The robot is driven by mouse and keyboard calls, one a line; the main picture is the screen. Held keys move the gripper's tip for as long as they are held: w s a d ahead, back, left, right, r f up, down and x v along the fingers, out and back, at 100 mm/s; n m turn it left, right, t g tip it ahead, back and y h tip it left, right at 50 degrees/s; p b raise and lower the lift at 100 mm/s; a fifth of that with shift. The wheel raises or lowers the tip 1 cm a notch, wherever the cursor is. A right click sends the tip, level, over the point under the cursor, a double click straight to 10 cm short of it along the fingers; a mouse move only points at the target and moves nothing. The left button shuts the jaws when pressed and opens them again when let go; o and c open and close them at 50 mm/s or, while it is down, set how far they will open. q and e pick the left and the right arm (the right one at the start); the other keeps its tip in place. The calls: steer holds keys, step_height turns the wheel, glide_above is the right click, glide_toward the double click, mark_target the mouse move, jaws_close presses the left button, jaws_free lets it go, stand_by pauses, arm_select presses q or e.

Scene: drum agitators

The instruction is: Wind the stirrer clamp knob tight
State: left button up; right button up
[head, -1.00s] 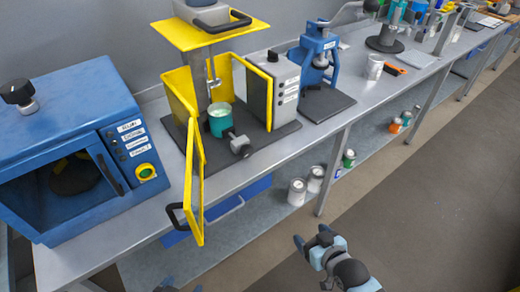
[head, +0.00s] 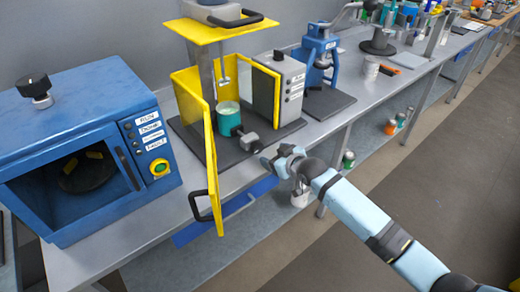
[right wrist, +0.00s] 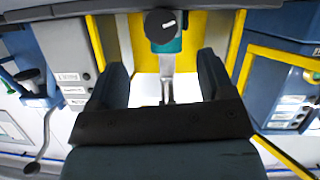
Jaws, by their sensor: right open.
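The stirrer's clamp knob (head: 252,146) is dark and round, on a grey clamp in front of a teal pot (head: 228,119) inside a yellow guard. In the right wrist view the knob (right wrist: 161,26) faces me with a white mark on it, in front of the teal pot. My right gripper (head: 276,156) is in front of the knob, to its right in the head view, apart from it. Its two fingers (right wrist: 163,88) are open and empty, with the knob beyond and between them. My left gripper is not in view.
The yellow guard door (head: 213,175) stands open at the bench front, its black handle sticking out. A blue oven (head: 85,150) is at the left. A grey control box (head: 292,85) and a blue press (head: 318,55) stand to the right.

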mark_target(259, 149)
steer(key=x, duration=0.9)
steer(key=shift+s, duration=0.1)
